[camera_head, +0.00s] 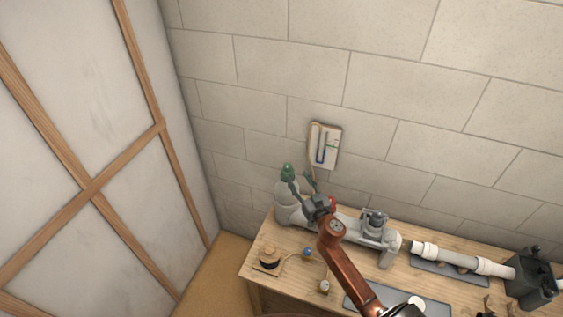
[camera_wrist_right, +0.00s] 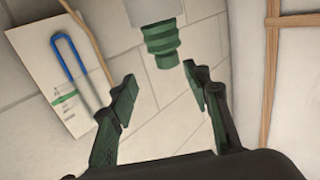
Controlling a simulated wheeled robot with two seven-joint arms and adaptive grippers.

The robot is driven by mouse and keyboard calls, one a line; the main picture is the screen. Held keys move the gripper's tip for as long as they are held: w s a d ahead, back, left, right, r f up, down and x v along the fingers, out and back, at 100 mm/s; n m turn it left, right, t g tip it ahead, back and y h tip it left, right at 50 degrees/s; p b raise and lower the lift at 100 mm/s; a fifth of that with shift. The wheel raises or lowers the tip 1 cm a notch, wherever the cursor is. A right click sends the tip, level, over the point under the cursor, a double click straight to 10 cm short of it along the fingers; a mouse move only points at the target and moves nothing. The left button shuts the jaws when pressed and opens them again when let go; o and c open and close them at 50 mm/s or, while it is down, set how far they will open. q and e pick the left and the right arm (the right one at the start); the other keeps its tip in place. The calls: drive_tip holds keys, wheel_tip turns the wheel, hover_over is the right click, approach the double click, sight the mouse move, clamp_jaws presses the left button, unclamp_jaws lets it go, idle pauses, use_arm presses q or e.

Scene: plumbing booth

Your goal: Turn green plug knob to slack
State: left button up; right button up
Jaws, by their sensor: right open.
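The green plug knob (camera_head: 288,171) tops a pale grey upright pipe fitting (camera_head: 287,190) at the left end of the bench. In the right wrist view the ribbed green knob (camera_wrist_right: 162,42) shows at the top, beyond the fingertips, with the pale pipe (camera_wrist_right: 152,10) behind it. My right gripper (camera_head: 301,181) is open beside the knob, on its right in the head view. Its two fingers (camera_wrist_right: 160,85) are spread and empty in the wrist view, and the knob lies apart from them. My left gripper is not in view.
A wall card with a blue U-tube gauge (camera_head: 321,146) hangs behind. The wooden bench (camera_head: 262,238) carries a spool (camera_head: 269,257), a grey valve assembly (camera_head: 374,225), a white pipe (camera_head: 455,257) and a dark container (camera_head: 532,275). A wood-framed panel (camera_head: 85,190) stands left.

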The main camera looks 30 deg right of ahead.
sight(289, 169)
drive_tip(key=shift+w+a+r, duration=0.15)
drive_tip(key=shift+w+a, duration=0.05)
drive_tip(key=shift+w, duration=0.2)
drive_tip(key=w, duration=0.6)
drive_tip(key=shift+w, duration=0.7)
drive_tip(key=c, duration=0.6)
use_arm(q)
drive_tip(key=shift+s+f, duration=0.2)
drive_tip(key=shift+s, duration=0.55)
use_arm(e)
drive_tip(key=c, duration=0.6)
